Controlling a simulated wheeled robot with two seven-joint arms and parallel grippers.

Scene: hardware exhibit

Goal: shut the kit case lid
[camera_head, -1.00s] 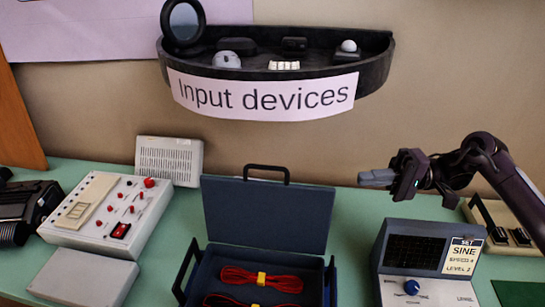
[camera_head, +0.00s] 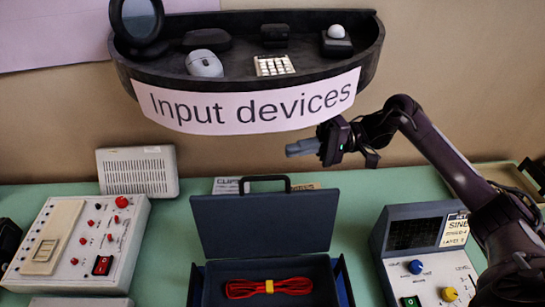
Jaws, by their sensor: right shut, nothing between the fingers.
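The kit case (camera_head: 338,268) stands open on the green table at the bottom centre, its lower part cut off by the frame edge. Its dark blue lid (camera_head: 264,222) stands raised at the back, with a black handle (camera_head: 265,179) on its top edge. A red cable bundle with a yellow tie (camera_head: 268,287) lies inside the case. My right gripper (camera_head: 303,147) is shut and empty. In the picture it appears above the right half of the lid, apart from it and pointing left. My left gripper is not in view.
A black shelf (camera_head: 375,60) labelled "Input devices" juts from the wall close above my right gripper. A white control box (camera_head: 120,235) and a speaker-like box (camera_head: 138,171) stand left of the case. A grey instrument (camera_head: 415,255) stands right, near my right arm.

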